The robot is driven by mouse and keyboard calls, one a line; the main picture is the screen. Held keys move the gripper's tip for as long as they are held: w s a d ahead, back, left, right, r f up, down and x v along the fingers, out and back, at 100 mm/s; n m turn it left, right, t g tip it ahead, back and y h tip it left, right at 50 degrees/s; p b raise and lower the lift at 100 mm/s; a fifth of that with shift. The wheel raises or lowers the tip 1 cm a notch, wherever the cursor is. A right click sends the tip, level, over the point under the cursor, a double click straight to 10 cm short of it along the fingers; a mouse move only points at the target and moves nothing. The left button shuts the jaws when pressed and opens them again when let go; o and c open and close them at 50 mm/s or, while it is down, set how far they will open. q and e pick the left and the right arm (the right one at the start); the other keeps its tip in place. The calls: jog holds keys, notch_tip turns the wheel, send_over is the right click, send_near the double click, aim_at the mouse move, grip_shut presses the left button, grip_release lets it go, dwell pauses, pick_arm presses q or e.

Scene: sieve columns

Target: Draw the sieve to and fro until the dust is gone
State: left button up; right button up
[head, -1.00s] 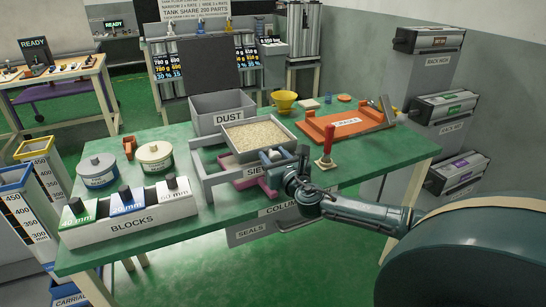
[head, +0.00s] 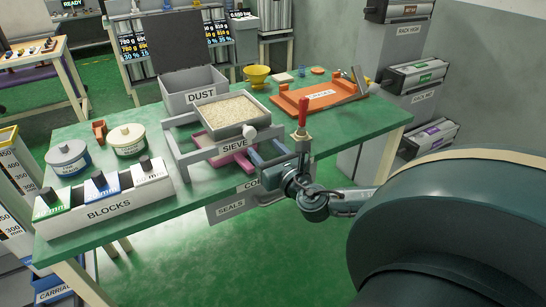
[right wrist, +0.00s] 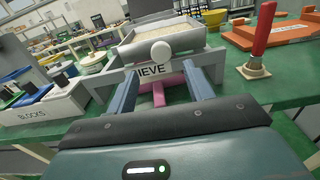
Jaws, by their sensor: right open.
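The sieve is a grey tray (head: 232,108) full of pale grains, set in a grey frame (head: 200,157) labelled SIEVE. A white round knob (head: 249,132) sticks out of its front; it also shows in the right wrist view (right wrist: 161,52). A pink part shows below the tray. My right gripper (head: 266,153) is open and empty in front of the knob. In the right wrist view its two blue fingers (right wrist: 161,75) are apart, below the knob and not touching it. A grey bin (head: 196,88) labelled DUST stands behind the sieve. My left gripper is out of view.
Blocks in a white holder (head: 110,208) and two round tins (head: 128,140) stand left. A red-handled tool (head: 302,120) stands upright right of my gripper. An orange tray (head: 320,100) and a yellow funnel (head: 257,76) are further back. The green table's front right is clear.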

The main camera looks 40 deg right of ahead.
jog(key=shift+v, duration=1.55)
